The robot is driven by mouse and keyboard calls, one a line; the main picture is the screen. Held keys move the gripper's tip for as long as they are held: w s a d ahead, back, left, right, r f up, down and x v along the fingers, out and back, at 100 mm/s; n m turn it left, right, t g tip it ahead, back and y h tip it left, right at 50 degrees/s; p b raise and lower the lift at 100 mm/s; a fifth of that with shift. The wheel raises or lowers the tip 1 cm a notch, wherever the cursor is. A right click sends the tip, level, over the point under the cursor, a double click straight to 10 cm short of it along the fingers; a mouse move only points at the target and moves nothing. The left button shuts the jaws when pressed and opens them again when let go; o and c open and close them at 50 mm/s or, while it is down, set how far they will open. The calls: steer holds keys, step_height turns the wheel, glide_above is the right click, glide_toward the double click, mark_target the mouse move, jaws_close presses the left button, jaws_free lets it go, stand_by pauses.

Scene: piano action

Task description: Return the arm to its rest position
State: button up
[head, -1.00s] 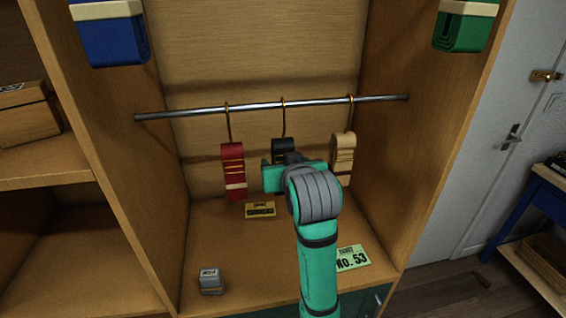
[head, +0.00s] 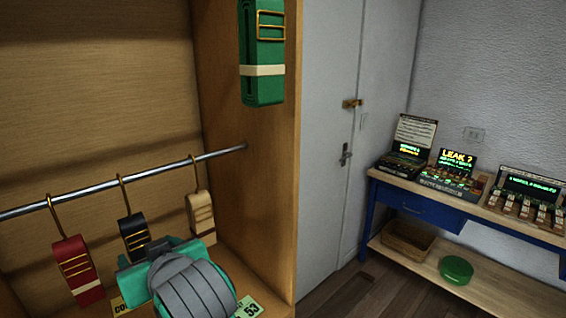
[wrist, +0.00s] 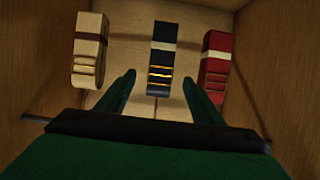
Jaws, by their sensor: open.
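My arm reaches into the wooden wardrobe (head: 215,105) from below in the head view, its grey and green wrist in front of the hanging belts. My gripper (wrist: 158,82) shows in the wrist view with its two green fingers apart and nothing between them. The dark belt (wrist: 158,55) hangs beyond the gap between the fingertips. The cream belt (wrist: 90,50) is to its left and the red belt (wrist: 215,65) to its right in that view. In the head view the fingers are hidden behind my wrist.
The belts hang by hooks from a metal rail (head: 100,185). A green rolled belt (head: 262,85) is on the wardrobe's right side wall. A grey door (head: 325,130) and a blue table (head: 425,205) with several devices stand to the right. A green round box (head: 456,270) sits on its lower shelf.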

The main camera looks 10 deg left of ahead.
steer(key=w+d+f+m+t+h, duration=0.1)
steer(key=d+f+m+t, duration=0.3)
steer(key=f, duration=0.8)
steer(key=w+d+f+m+h, duration=0.1)
steer(key=w+d+f+m, duration=0.15)
steer(key=d+f, duration=0.6)
steer(key=s+d+f+m+h, duration=0.1)
steer(key=s+d+f, duration=0.1)
steer(key=f, duration=0.3)
steer(key=s+d+f+m+h, duration=0.1)
steer(key=s+d+f, duration=0.15)
steer(key=f, duration=0.35)
steer(key=s+d+f+m+t+h, duration=0.2)
steer(key=s+d+f+h, duration=0.1)
steer(key=s+d+f, duration=0.3)
steer(key=s+d+h, duration=0.1)
steer(key=s+d, duration=0.3)
steer(key=s, duration=0.7)
steer(key=s+d+h, duration=0.2)
steer(key=s+d, duration=0.1)
steer(key=s, duration=0.8)
steer(key=shift+s+d+n, duration=0.35)
steer(key=shift+d, duration=0.05)
